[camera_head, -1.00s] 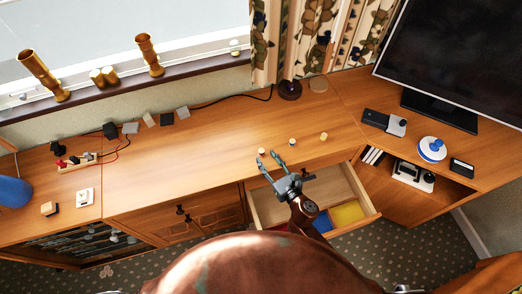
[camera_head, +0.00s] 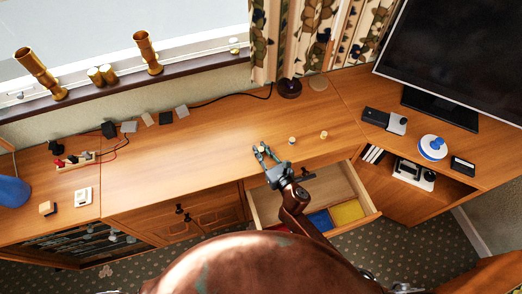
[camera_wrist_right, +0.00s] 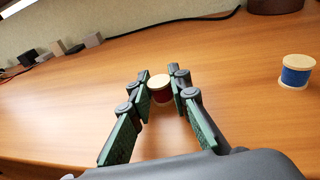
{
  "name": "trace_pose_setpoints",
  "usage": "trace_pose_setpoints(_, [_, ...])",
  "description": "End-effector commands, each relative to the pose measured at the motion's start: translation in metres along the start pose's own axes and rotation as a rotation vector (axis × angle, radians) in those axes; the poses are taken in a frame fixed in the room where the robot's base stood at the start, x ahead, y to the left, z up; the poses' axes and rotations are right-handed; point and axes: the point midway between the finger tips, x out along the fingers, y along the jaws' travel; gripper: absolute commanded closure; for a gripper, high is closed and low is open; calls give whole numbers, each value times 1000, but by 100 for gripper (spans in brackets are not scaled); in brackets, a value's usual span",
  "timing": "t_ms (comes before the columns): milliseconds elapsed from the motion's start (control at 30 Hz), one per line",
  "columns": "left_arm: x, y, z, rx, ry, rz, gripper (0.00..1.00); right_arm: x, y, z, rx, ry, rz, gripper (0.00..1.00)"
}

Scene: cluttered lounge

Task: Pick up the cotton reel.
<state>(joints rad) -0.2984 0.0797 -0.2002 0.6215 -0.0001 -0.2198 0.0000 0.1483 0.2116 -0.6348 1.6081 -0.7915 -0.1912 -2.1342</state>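A small cotton reel (camera_head: 261,149) with pale wooden ends stands upright on the desk near its front edge. The right wrist view shows its dark red thread (camera_wrist_right: 160,96). My right gripper (camera_head: 262,150) reaches over the open drawer with one finger on each side of this reel. In the right wrist view its fingertips (camera_wrist_right: 161,86) close in against the reel's sides, with no clear gap. A second reel (camera_head: 291,140), with blue thread in the right wrist view (camera_wrist_right: 296,76), stands to the right. A third small reel-like piece (camera_head: 323,134) stands further right. My left gripper is out of view.
The desk (camera_head: 200,150) is clear left of the reel. An open drawer (camera_head: 345,185) with coloured compartments lies below the gripper. A blue-and-white round item (camera_head: 432,148) and a monitor (camera_head: 455,60) stand right. Small blocks and cables lie at the back left.

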Motion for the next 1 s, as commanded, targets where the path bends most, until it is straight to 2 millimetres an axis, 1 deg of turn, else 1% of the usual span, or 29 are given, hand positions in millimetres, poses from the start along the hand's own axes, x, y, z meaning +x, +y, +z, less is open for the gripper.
trace_pose_setpoints(33, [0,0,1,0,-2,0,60,0,0,0,0,0,0,88])
trace_pose_setpoints(133, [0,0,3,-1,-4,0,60,0,0,0,0,0,0,95])
trace_pose_setpoints(167, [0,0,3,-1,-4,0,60,0,0,0,0,0,0,96])
trace_pose_setpoints(400, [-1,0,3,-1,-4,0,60,0,0,1,-1,0,0,96])
trace_pose_setpoints(533, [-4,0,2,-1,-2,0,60,-1,0,9,-3,-2,1,96])
trace_pose_setpoints(633, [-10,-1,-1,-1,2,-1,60,-3,0,20,-4,-4,1,96])
trace_pose_setpoints(733, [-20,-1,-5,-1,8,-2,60,-6,0,38,-7,-4,2,96])
trace_pose_setpoints(867, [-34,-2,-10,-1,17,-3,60,-28,12,60,-5,-4,3,96])
trace_pose_setpoints(1000, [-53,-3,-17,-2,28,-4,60,-56,27,90,-4,-4,2,96])
